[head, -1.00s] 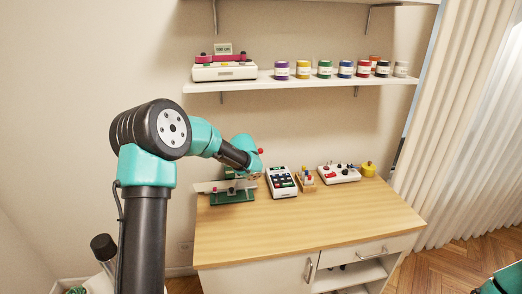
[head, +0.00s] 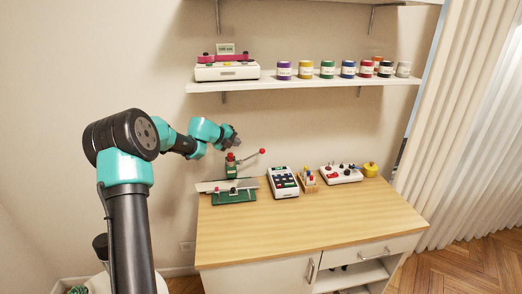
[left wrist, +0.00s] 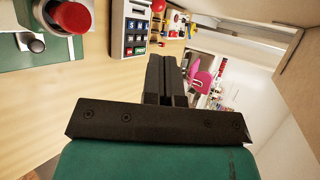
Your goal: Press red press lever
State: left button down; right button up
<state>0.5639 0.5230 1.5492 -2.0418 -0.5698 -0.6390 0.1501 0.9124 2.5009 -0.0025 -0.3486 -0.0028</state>
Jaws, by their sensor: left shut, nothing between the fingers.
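The green press (head: 240,192) stands at the left end of the wooden desk, with a red cap on top. My left gripper (head: 234,141) is raised just above and behind the press, apart from the lever. In the left wrist view its fingers (left wrist: 172,80) are shut with nothing between them. A red round cap (left wrist: 72,17) of the press shows there at top left. My right gripper is not in view.
A keypad device (head: 283,181), a small wooden rack (head: 308,181), a white control box (head: 340,174) and a yellow object (head: 370,170) stand along the back of the desk (head: 300,225). The desk's front is clear. A shelf (head: 300,83) with several jars hangs above.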

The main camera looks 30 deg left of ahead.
aim_at(261, 150)
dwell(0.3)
pick_arm(q)
jog(key=x, duration=1.4)
jog(key=shift+s, duration=0.1)
